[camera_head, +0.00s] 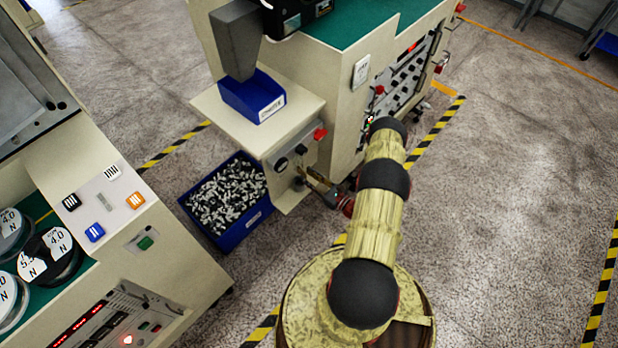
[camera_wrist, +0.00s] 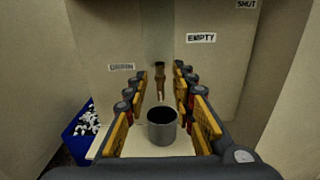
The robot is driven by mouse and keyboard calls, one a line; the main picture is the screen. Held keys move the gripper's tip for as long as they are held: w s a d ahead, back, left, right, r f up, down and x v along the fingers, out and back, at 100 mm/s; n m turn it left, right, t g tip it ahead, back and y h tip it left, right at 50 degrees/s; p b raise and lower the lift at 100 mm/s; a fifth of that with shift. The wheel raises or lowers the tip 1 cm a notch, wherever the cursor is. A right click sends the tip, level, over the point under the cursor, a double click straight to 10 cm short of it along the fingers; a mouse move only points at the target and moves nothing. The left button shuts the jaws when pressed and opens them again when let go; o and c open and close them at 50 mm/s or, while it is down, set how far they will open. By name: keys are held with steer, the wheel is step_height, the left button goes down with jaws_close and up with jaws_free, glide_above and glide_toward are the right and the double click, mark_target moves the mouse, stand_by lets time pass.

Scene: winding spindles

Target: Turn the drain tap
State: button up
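A small brass tap (camera_wrist: 160,80) sticks out from a cream panel, straight ahead in the wrist view. Labels beside it read "DRAIN" (camera_wrist: 121,67) on the left and "EMPTY" (camera_wrist: 201,38) at upper right; "SHUT" (camera_wrist: 246,4) is at the top edge. My gripper (camera_wrist: 162,76) is open, its two fingers left and right of the tap in the picture. I see no clear contact with it. In the head view my gripper (camera_head: 314,182) is at the machine's lower side panel; the tap is not clearly visible there.
A dark grey cup (camera_wrist: 162,126) stands below the tap on a light ledge. A blue bin (camera_head: 250,220) of small metal parts stands on the floor left of the panel. A red button (camera_head: 320,134) and a black knob (camera_head: 281,163) sit on the machine near my gripper.

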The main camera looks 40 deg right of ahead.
steer(key=shift+c, duration=0.4)
jaws_close()
steer(key=shift+m, duration=0.3)
steer(key=m+b, duration=0.2)
steer(key=m, duration=0.3)
steer(key=d+f+m+b, duration=0.1)
steer(key=m+b, duration=0.1)
steer(key=m, duration=0.4)
steer(key=m+b, duration=0.1)
steer(key=m, duration=0.5)
steer(key=shift+d+f+b, duration=0.15)
steer(key=shift+b, duration=0.25)
stand_by(0.5)
